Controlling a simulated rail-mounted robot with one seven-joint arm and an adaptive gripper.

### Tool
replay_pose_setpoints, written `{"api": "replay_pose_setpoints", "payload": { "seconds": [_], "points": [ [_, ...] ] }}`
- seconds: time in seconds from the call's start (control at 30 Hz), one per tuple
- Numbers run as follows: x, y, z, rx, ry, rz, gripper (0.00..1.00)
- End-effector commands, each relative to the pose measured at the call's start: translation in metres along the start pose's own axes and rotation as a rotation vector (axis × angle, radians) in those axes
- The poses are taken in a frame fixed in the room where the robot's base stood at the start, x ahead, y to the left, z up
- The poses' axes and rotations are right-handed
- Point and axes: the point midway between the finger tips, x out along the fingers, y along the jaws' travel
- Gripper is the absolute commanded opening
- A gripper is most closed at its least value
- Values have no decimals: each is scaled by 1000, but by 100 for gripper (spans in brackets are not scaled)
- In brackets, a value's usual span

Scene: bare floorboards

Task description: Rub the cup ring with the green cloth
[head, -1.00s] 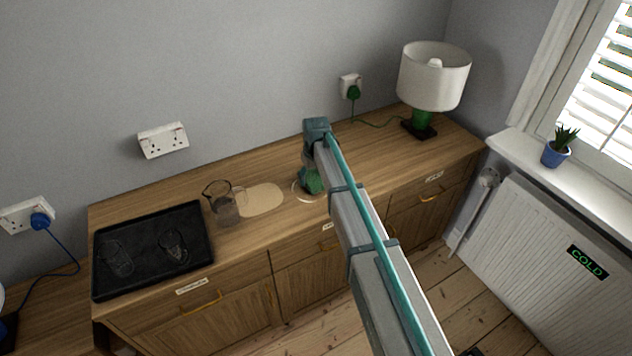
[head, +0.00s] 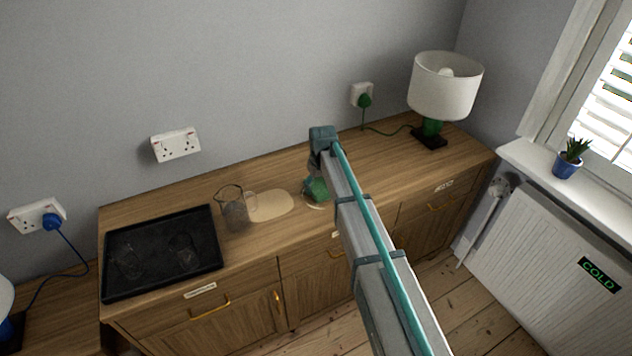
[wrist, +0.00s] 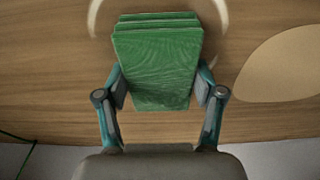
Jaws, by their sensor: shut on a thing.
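The green cloth (wrist: 158,62) is a folded, layered pad held between the two fingers of my gripper (wrist: 160,88). In the head view the cloth (head: 317,190) shows below the end of my arm, at the sideboard top. The pale cup ring (wrist: 93,18) shows as arcs on both sides of the cloth in the wrist view; its middle is hidden by the cloth. In the head view only a sliver of the ring shows beside the cloth. I cannot tell whether the cloth touches the wood.
A beige spill patch (head: 272,205) lies left of the cloth, with a glass jug (head: 236,212) beside it. A black tray (head: 112,286) with glasses is farther left. A lamp (head: 445,85) stands at the right back. The wood between cloth and lamp is clear.

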Motion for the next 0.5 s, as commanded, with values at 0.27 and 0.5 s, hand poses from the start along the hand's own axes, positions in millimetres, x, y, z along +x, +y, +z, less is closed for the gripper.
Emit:
{"api": "replay_pose_setpoints", "payload": {
  "seconds": [0.27,0.5],
  "points": [
    [-3,-4,27,-4,-1,-1,40],
    [-6,-6,48,-8,-1,-1,40]
  ]
}}
